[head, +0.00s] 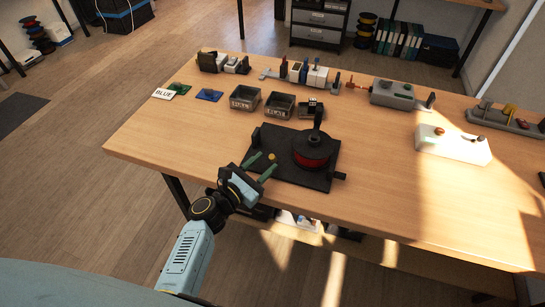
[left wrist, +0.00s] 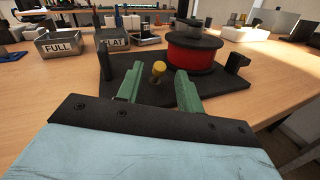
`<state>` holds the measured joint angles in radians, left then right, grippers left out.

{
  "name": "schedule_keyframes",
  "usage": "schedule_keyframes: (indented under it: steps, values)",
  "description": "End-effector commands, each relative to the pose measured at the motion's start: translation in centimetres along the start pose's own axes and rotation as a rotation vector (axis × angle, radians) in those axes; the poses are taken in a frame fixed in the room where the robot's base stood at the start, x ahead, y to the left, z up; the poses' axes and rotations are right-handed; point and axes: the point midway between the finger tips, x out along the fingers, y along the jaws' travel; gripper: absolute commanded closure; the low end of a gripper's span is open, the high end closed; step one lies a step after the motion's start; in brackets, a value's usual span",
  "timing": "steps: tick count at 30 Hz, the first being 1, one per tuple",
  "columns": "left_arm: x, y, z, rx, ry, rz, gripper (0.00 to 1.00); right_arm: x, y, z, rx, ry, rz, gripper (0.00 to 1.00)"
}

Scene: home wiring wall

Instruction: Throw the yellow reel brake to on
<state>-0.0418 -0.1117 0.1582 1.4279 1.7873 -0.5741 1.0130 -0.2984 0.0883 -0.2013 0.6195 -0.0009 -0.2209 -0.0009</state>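The yellow reel brake (head: 272,156) is a small yellow-topped knob on the left part of a black base plate (head: 322,182). In the left wrist view the brake (left wrist: 158,68) stands up from the plate and looks slightly tilted. A red reel (head: 312,160) with black flanges sits on the same plate, right of the brake. My left gripper (head: 262,165) is open, its green fingers pointing at the brake. In the left wrist view the brake shows between and just beyond the fingertips (left wrist: 155,83); I see no contact. My right gripper is not in view.
Several dark bins stand behind the plate, one labelled FULL (left wrist: 62,45) and one FLAT (left wrist: 114,41). A BLUE card (head: 164,93) lies at the left. A white box (head: 453,145) and a grey box (head: 392,95) stand on the right. The table's front edge is clear.

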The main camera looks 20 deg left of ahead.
Motion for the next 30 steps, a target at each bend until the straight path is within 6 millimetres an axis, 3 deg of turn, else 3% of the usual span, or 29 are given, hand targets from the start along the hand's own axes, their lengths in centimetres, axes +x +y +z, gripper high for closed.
schedule_keyframes:
  steps: [3,7,19,28,30]
  values:
    - [2.2,0.0,-0.1,0.0,-0.001,-0.001,0.63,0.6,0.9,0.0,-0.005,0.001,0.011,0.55]
    - [3.6,0.0,-0.1,0.0,0.0,-0.001,0.63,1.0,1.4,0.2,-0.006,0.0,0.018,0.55]
    - [4.5,0.0,-0.1,0.001,0.001,0.0,0.63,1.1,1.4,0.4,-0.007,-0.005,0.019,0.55]
    - [4.5,0.0,0.0,0.0,0.001,0.0,1.0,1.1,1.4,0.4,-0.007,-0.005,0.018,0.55]
    - [4.5,0.0,0.0,0.0,0.001,0.0,1.0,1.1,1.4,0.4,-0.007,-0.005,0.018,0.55]
